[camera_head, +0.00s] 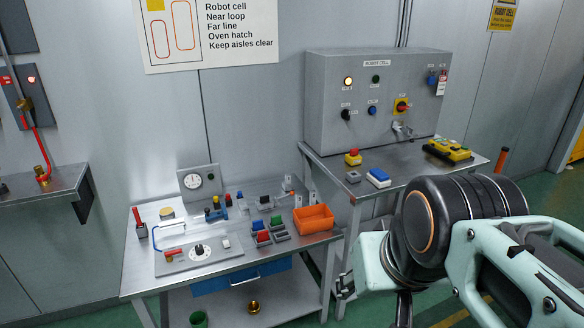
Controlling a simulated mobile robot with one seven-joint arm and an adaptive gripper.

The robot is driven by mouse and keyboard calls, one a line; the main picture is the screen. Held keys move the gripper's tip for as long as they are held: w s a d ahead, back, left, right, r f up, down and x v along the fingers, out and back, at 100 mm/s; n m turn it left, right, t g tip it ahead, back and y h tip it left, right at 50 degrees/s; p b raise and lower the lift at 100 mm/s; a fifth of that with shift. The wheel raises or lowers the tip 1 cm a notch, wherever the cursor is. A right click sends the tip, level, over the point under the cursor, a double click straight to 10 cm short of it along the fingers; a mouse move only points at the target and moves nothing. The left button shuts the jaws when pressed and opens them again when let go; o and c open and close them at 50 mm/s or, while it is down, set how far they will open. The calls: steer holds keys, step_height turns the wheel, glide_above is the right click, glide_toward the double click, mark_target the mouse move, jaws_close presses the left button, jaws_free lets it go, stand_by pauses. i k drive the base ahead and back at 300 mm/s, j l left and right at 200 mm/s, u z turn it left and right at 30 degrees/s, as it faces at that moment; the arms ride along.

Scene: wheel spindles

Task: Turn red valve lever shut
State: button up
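A red lever (173,253) lies nearly flat on a grey plate on the low workbench, left of a round dial. A second red lever (137,214) stands upright on a small dark block at the bench's left end. A brass valve (24,104) with a red pipe is on the wall at far left. I cannot tell for sure which of these is the task's valve lever. My arm, black and mint green, fills the lower right, apart from all of them. I cannot clearly make out my gripper's fingers there.
An orange bin (314,219) and several small coloured blocks sit on the bench's right half. A grey control box (375,95) stands on the higher table at right, with a yellow device (448,150) in front. A metal shelf (70,180) juts from the left wall.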

mark_target(168, 254)
steer(key=i+j, duration=0.15)
steer(key=j, duration=0.25)
steer(key=i+j, duration=0.2)
steer(key=j, duration=0.15)
steer(key=i+j, duration=0.15)
steer(key=j, duration=0.25)
steer(key=i+j, duration=0.2)
steer(key=j, duration=0.2)
steer(key=i+j, duration=0.15)
steer(key=j, duration=0.25)
steer(key=i+j, duration=0.15)
steer(key=j, duration=0.2)
steer(key=i+j, duration=0.2)
steer(key=j, duration=0.2)
